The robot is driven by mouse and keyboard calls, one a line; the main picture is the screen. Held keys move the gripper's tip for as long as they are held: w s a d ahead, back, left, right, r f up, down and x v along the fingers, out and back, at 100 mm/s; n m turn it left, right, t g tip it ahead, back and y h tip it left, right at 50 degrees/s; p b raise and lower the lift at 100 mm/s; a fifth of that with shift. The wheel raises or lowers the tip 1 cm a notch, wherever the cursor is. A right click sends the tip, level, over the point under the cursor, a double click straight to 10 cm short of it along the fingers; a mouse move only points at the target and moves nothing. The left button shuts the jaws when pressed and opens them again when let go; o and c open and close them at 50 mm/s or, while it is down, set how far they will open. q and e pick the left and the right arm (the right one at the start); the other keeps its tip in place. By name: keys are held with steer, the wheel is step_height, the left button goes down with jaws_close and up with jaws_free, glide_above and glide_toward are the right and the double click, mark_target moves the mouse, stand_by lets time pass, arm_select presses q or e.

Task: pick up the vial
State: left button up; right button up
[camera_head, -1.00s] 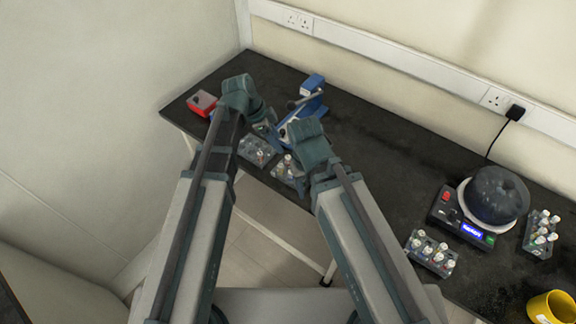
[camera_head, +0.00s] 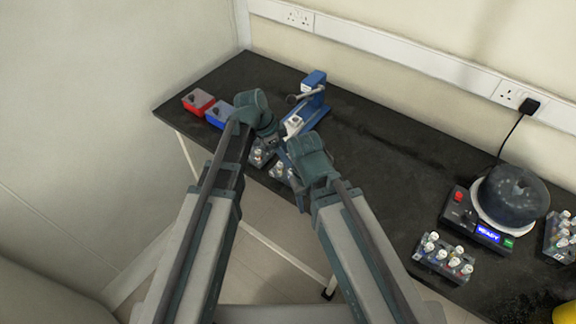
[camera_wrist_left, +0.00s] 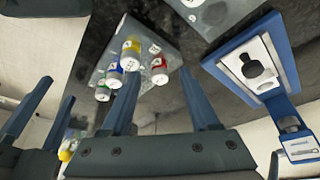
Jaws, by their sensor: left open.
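My left gripper (camera_head: 268,137) is above the left end of the bench, next to the blue lever press. In the left wrist view its two fingers (camera_wrist_left: 158,98) are apart with nothing between them. A clear rack (camera_wrist_left: 178,52) with several vials lies beyond them. I cannot tell which vial is meant. In the head view the racks (camera_head: 262,153) are partly hidden by my arms. My right gripper is beside the left; its fingers (camera_wrist_left: 50,105) show apart.
The blue lever press (camera_head: 308,105) stands close behind the grippers. Red (camera_head: 198,101) and blue (camera_head: 219,116) boxes are at the left. A device with a dark round top (camera_head: 512,195) and a vial rack (camera_head: 444,258) are at the right. The bench middle is clear.

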arm_select(q)
steer(key=shift+d+f, duration=0.1)
steer(key=shift+f, duration=0.15)
jaws_close()
steer(key=shift+r, duration=0.1)
stand_by(0.3)
step_height(320, 180, up, 10)
steer(key=p, duration=1)
